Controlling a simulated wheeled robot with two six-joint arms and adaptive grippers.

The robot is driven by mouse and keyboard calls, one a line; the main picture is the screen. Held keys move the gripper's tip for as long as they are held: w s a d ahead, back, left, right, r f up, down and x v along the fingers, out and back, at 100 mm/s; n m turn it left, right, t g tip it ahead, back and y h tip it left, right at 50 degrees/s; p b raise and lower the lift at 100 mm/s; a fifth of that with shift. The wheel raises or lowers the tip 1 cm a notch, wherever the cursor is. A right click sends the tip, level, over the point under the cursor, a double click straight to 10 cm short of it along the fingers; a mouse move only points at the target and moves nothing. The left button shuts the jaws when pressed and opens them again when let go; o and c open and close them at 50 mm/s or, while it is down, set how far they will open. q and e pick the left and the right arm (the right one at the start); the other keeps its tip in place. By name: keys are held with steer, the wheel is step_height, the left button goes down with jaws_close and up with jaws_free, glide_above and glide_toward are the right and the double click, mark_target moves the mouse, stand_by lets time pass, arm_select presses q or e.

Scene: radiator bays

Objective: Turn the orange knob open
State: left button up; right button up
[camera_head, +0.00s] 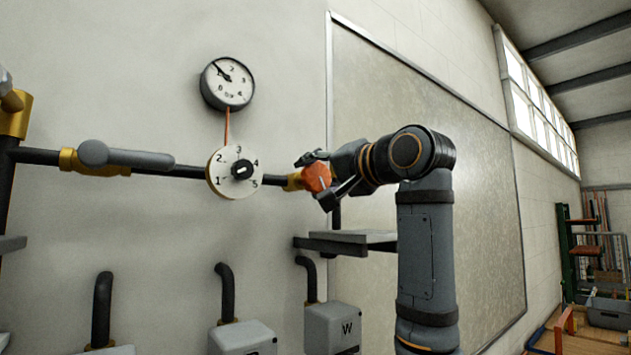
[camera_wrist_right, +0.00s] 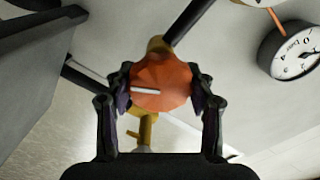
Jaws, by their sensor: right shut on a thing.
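The orange knob (camera_head: 316,178) sits on the dark pipe at its right end, in front of a brass fitting (camera_head: 293,181). My right gripper (camera_head: 321,179) reaches it from the right and is shut on it. In the right wrist view the knob (camera_wrist_right: 161,83) is faceted, with a white pointer line running nearly level to the left of its middle. The two fingers of my right gripper (camera_wrist_right: 162,90) press on its left and right sides. My left gripper does not show.
A numbered white dial (camera_head: 228,168) and a lever valve (camera_head: 120,157) sit on the same pipe. A round gauge (camera_head: 227,84) hangs above. A grey shelf (camera_head: 345,241) juts out below my right gripper. Grey boxes (camera_head: 333,327) stand lower down.

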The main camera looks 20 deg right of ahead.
steer(key=n, duration=0.3)
steer(key=shift+f+n, duration=0.1)
steer(key=shift+n, duration=0.3)
steer(key=n, duration=0.3)
steer(key=shift+a+n+b, duration=0.1)
steer(key=shift+n+b, duration=0.2)
steer(key=shift+b, duration=0.05)
steer(key=n, duration=0.3)
steer(key=shift+n, duration=0.3)
steer(key=n, duration=0.8)
steer(key=shift+a+f, duration=0.1)
steer(key=n, duration=0.3)
steer(key=shift+n, duration=0.4)
steer(key=n, duration=0.3)
steer(key=shift+n, duration=2.2)
